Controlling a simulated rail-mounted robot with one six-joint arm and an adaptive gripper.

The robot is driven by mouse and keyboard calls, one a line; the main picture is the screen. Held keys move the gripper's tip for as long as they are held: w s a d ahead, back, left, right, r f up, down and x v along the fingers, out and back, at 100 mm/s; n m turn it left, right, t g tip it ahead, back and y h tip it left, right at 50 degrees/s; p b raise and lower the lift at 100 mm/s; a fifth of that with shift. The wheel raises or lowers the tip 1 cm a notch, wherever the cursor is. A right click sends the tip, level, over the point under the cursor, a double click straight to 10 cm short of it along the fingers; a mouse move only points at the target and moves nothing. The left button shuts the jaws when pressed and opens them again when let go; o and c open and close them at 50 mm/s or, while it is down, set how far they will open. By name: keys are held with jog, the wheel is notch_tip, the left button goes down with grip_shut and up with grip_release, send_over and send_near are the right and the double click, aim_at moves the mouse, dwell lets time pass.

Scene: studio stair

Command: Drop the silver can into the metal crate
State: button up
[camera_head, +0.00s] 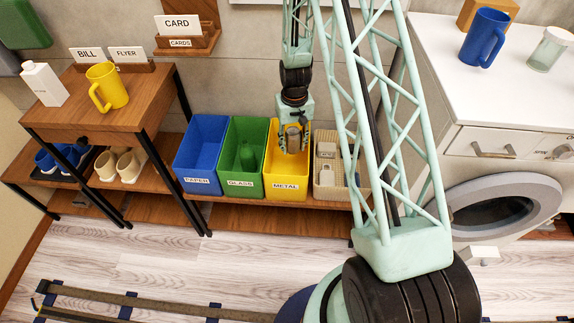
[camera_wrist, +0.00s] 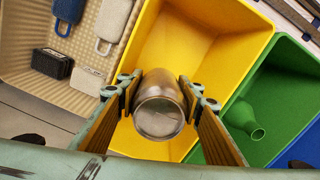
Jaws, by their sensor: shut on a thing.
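The silver can (camera_wrist: 159,106) is gripped between the two fingers of my gripper (camera_wrist: 160,98), with its round end facing the wrist camera. In the head view my gripper (camera_head: 292,140) points down at the yellow crate labelled METAL (camera_head: 285,187), and the can (camera_head: 293,137) shows between its fingers. In the wrist view the yellow crate (camera_wrist: 215,25) lies behind the can, and its inside looks empty where it shows. The can is over the crate's opening; its exact height above the crate floor I cannot tell.
A green GLASS crate (camera_head: 241,184) with a green bottle (camera_head: 247,155) and a blue PAPER crate (camera_head: 197,181) stand left of the yellow one. A beige basket (camera_head: 329,190) with small items stands right. A wooden side table (camera_head: 130,118) and a washing machine (camera_head: 500,205) flank them.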

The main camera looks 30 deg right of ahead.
aim_at(293, 132)
jog(key=shift+f, duration=0.3)
jog(key=o, duration=0.7)
jog(key=shift+o, duration=0.2)
jog(key=shift+r, duration=0.2)
jog(key=shift+r, duration=5.8)
